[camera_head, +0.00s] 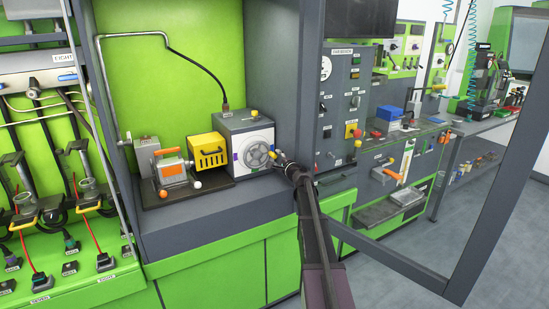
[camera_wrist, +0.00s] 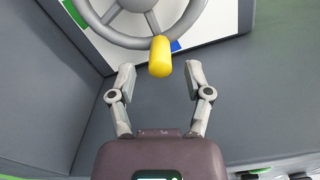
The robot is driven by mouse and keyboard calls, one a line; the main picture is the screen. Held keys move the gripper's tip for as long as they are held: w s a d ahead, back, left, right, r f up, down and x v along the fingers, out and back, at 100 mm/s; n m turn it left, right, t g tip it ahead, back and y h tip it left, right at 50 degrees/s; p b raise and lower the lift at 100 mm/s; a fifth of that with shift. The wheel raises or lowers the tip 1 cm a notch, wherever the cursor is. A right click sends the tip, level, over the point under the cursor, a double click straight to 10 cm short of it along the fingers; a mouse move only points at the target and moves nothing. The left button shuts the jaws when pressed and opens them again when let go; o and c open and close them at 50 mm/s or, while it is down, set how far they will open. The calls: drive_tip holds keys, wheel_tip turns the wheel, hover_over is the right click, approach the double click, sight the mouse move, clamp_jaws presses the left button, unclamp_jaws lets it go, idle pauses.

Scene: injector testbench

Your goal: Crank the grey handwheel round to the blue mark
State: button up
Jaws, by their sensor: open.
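The grey handwheel (camera_head: 257,156) is on the front of a grey box (camera_head: 237,133) in the green bay. The wheel's lower part (camera_wrist: 196,12) shows at the top of the wrist view. A yellow crank knob (camera_wrist: 160,57) sits at the rim's bottom in that view. The blue mark (camera_wrist: 175,45) is on the white plate just right of the knob, partly hidden by it. A green mark (camera_wrist: 75,13) is at the plate's left. My gripper (camera_wrist: 159,72) is open, its fingers on either side of the knob's lower end, with gaps visible on both sides. In the head view my gripper (camera_head: 283,164) is right of the wheel.
A yellow box (camera_head: 207,151) and an orange-fronted device (camera_head: 170,168) stand left of the handwheel box. A grey frame post (camera_head: 310,80) and a control panel (camera_head: 338,100) are on the right. The grey shelf front (camera_head: 220,210) is clear.

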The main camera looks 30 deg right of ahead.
drive_tip(key=s, duration=0.5)
drive_tip(key=shift+s+d, duration=0.1)
drive_tip(key=shift+d, duration=0.05)
idle(0.5)
